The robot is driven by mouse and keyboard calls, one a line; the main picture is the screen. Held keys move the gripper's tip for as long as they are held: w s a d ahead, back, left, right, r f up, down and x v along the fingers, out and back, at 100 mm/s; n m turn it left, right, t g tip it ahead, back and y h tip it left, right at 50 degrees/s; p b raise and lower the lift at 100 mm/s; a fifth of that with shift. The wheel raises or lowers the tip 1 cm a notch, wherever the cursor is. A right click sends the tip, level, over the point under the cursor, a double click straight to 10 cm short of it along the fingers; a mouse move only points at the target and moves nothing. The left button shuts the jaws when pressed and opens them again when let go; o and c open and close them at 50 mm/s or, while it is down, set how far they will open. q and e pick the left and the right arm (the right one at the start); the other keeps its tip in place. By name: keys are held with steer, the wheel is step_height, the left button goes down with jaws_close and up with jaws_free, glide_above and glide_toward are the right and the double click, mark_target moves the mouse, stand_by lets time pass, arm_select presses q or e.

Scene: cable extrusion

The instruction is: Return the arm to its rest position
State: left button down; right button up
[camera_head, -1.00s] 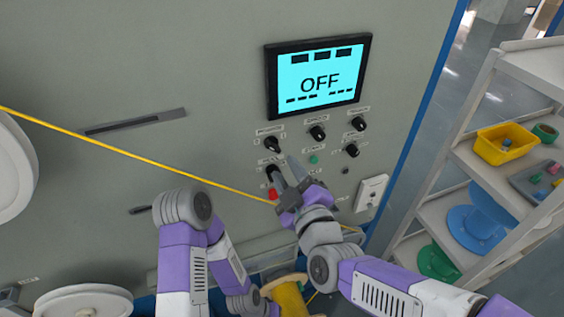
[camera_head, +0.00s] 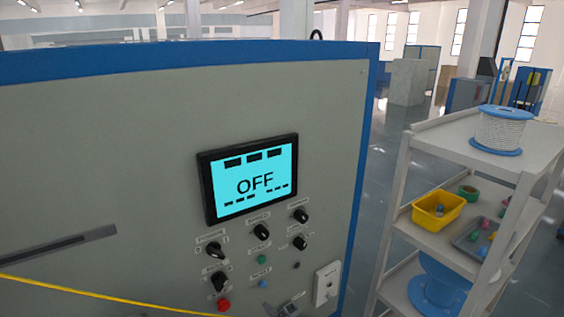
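Neither of my grippers clearly shows in the head view. A small grey shape (camera_head: 288,309) is cut off by the bottom edge below the knobs. I cannot tell whether it is a panel part or a fingertip. The machine's screen (camera_head: 251,178) reads OFF on cyan. Below it are several black knobs (camera_head: 261,231), a green button (camera_head: 262,259), a blue button (camera_head: 264,284) and a red button (camera_head: 224,304).
A yellow cable (camera_head: 110,297) runs across the lower left of the machine front (camera_head: 130,180). A white plate (camera_head: 327,283) is by its right edge. A shelf rack (camera_head: 400,225) at right holds a white spool (camera_head: 500,130), a yellow bin (camera_head: 438,210) and a blue spool (camera_head: 440,283).

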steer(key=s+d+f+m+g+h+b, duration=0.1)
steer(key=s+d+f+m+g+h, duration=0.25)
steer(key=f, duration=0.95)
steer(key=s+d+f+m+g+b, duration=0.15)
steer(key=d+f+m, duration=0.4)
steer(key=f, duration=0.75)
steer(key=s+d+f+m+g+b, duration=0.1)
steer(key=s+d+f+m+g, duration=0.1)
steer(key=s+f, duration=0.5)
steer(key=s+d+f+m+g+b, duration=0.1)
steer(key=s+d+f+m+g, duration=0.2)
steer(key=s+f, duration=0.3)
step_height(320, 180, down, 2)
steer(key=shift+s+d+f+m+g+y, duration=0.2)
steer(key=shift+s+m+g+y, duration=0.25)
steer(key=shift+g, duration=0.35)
